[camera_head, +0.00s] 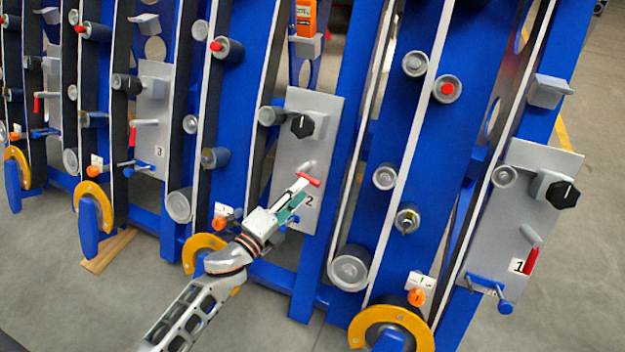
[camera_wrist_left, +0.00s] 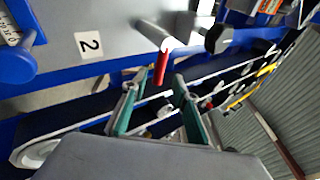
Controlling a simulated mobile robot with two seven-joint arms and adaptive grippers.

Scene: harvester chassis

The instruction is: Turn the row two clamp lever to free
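The row two panel (camera_head: 320,110) is a grey plate marked 2 in the head view. Its clamp lever (camera_head: 309,180) has a grey stub and a red handle, partly hidden by my left gripper (camera_head: 297,196). In the left wrist view the red lever handle (camera_wrist_left: 160,68) lies just ahead of the gap between the fingertips of my left gripper (camera_wrist_left: 155,88). The green-padded fingers are apart, one on each side of the handle's line. I cannot tell whether they touch it. My right gripper is not in view.
A black knob (camera_head: 302,126) sits above the lever on the same panel. A blue T-handle is partly seen below it. The row one panel (camera_head: 545,165) stands to the right, with its red lever (camera_head: 531,261) hanging down. Blue frames and rollers crowd both sides.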

